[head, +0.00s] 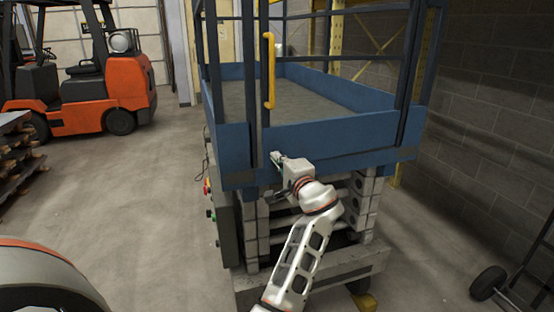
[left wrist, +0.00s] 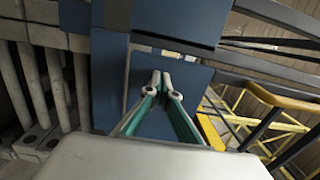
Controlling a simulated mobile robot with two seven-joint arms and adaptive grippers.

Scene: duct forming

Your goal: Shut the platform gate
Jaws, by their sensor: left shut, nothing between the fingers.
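The platform gate shows as dark upright bars with a yellow handle (head: 268,70) at the front of the blue lift platform (head: 335,137). I cannot tell how far the gate stands open, as its top is out of frame. My left gripper (head: 276,157) is shut and empty. It is low at the platform's front, below the handle, close to the blue panel. In the left wrist view its fingertips (left wrist: 160,80) meet in front of the blue panel (left wrist: 183,72); contact is unclear. My right gripper is not in view.
An orange forklift (head: 110,88) stands at the back left. A stack of dark pallets (head: 15,150) is at the left edge. A grey block wall (head: 490,110) and a wheeled cart (head: 490,283) are at the right. The floor left of the lift is clear.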

